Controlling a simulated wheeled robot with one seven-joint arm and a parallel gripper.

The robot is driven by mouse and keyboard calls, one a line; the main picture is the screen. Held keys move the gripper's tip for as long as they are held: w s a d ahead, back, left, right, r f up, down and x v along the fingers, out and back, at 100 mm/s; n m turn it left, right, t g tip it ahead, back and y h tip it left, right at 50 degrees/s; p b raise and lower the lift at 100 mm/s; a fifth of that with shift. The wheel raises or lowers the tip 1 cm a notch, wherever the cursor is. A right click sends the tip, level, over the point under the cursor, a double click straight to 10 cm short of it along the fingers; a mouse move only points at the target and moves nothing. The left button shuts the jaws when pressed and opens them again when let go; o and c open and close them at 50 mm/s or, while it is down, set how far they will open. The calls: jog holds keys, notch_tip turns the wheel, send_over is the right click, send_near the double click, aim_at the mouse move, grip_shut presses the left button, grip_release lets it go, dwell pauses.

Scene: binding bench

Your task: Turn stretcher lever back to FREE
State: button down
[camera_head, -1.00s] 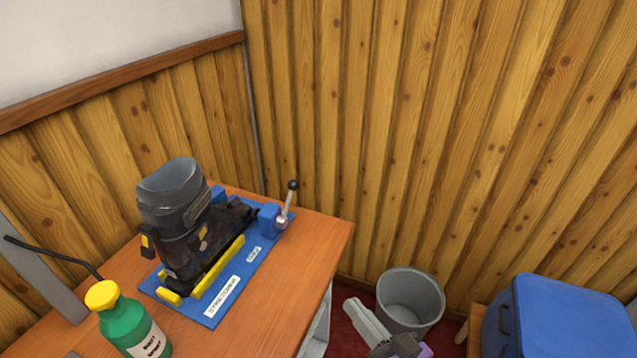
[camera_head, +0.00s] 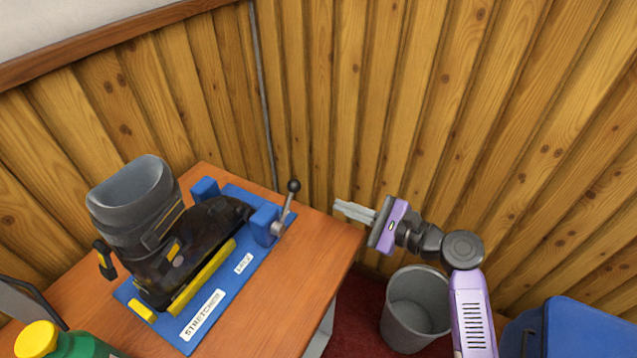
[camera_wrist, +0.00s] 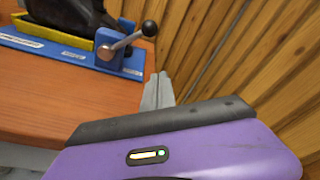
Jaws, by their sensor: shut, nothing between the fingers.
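The stretcher (camera_head: 262,252) is a blue base on the wooden bench with a black ski boot (camera_head: 165,235) clamped on it. Its lever (camera_head: 287,207) is a metal rod with a black ball knob, standing up and tilted slightly right at the base's right end. In the wrist view the lever (camera_wrist: 128,40) slants up to the right from its blue block. My gripper (camera_head: 354,211) is shut and empty, right of the lever and apart from it, fingers pointing left. In the wrist view my gripper's fingers (camera_wrist: 158,90) show below and right of the knob. No FREE mark is readable.
A green bottle with a yellow cap (camera_head: 38,338) stands at the bench's near left. A grey bin (camera_head: 415,310) and a blue box (camera_head: 590,330) are at the lower right. The wood-panelled wall (camera_head: 340,110) is close behind the bench. The bench's right end is clear.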

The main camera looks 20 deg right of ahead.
aim_at(287, 205)
jog(key=shift+s+a, duration=0.2)
jog(key=shift+a, duration=0.1)
jog(key=shift+w+m, duration=0.1)
jog(key=shift+m, duration=0.2)
jog(key=x, duration=0.9)
jog(key=shift+w+a+p, duration=0.2)
jog(key=shift+p, duration=0.15)
jog(key=shift+s+a+r+p, duration=0.3)
jog(key=shift+r+p, duration=0.1)
jog(key=shift+r, duration=0.2)
jog(key=shift+s+a+r+p, duration=0.25)
jog(key=shift+r+p, duration=0.15)
jog(key=shift+r, duration=0.2)
jog(key=shift+s+a+r, duration=0.15)
jog(key=shift+s+r, duration=0.05)
jog(key=shift+r, duration=0.2)
jog(key=shift+r, duration=0.1)
